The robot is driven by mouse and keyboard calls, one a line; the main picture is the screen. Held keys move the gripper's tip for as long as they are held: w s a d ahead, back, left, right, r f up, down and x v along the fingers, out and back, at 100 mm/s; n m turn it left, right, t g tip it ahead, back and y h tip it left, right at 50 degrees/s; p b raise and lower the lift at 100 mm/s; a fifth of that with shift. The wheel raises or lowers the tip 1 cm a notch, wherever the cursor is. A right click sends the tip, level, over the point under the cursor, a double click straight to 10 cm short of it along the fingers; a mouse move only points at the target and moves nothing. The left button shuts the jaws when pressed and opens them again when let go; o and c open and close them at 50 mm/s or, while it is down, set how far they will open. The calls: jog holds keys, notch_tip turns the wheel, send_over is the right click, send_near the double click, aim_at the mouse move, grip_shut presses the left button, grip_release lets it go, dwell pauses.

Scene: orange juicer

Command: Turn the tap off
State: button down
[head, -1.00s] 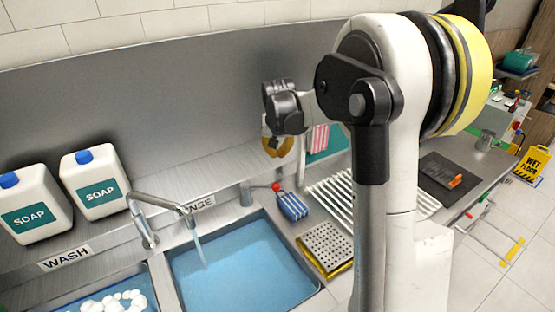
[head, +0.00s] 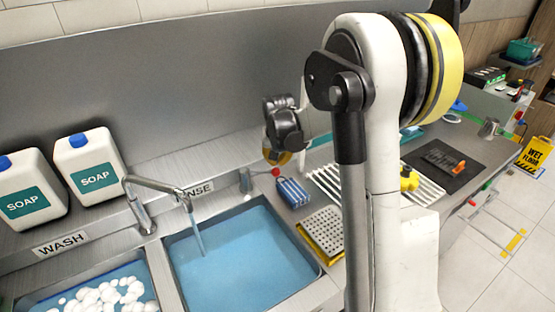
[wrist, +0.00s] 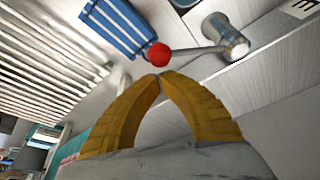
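The tap's steel spout (head: 160,186) arches over the blue rinse basin (head: 240,255) in the head view, and water (head: 198,236) runs from it. The tap handle has a red ball (head: 276,171) on a thin rod from a steel post (head: 245,181). In the wrist view the red ball (wrist: 158,54), rod (wrist: 196,50) and post (wrist: 226,38) lie just beyond my fingertips. My gripper (wrist: 160,77) has yellow fingers with their tips together and nothing between them. In the head view my gripper (head: 279,157) is just above the red ball. Whether they touch is unclear.
A perforated tray (head: 322,232) and white rack (head: 328,183) lie to the right. Two soap jugs (head: 90,172) stand left.

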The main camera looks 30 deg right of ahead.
jog(key=shift+s, duration=0.1)
jog(key=shift+s+a+m, duration=0.15)
jog(key=shift+s+m, duration=0.1)
jog(key=shift+m, duration=0.05)
jog(key=shift+s+a+m, duration=0.2)
jog(key=shift+s+m, duration=0.1)
jog(key=shift+m, duration=0.1)
jog(key=shift+s+a+m+g+h, duration=0.15)
jog(key=shift+s+m+g+h, duration=0.15)
jog(key=shift+m, duration=0.1)
jog(key=s+a+m+g+h, duration=0.1)
jog(key=s+a+m+g, duration=0.1)
jog(key=s+a+m, duration=0.3)
jog(key=shift+a+m, duration=0.7)
jog(key=shift+m, duration=0.3)
